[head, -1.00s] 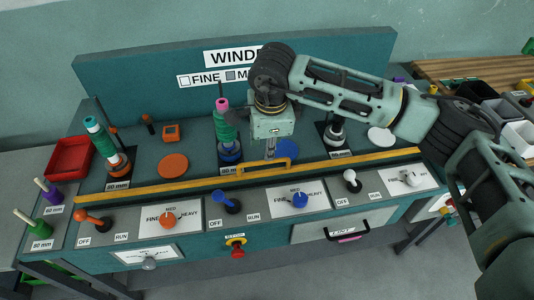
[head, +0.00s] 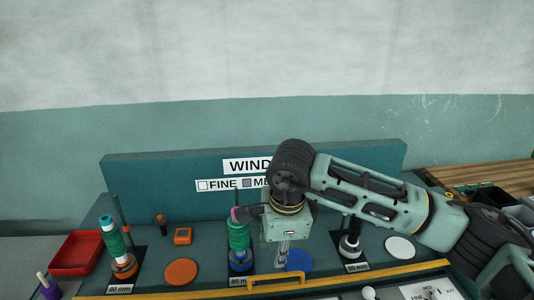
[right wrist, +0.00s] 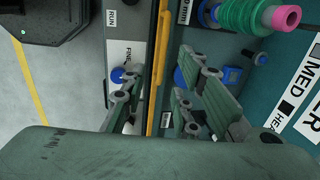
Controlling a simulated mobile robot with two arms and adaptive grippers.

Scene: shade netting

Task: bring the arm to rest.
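My right arm comes in from the right in the head view, reaching over the winding bench. Its right gripper (head: 283,258) points down between the green spool with a pink top (head: 238,236) and the blue disc (head: 299,260). In the right wrist view the fingers of this gripper (right wrist: 166,80) are apart with nothing between their tips. The yellow rail (right wrist: 158,72) of the bench shows in the gap beyond them; I cannot tell how far below it is. My left gripper is not in view.
The bench back panel with the winder sign (head: 247,166) stands behind the arm. A green spool on an orange base (head: 113,238), a red tray (head: 76,253), an orange disc (head: 181,272) and a white disc (head: 399,248) are around. Above the panel is open wall.

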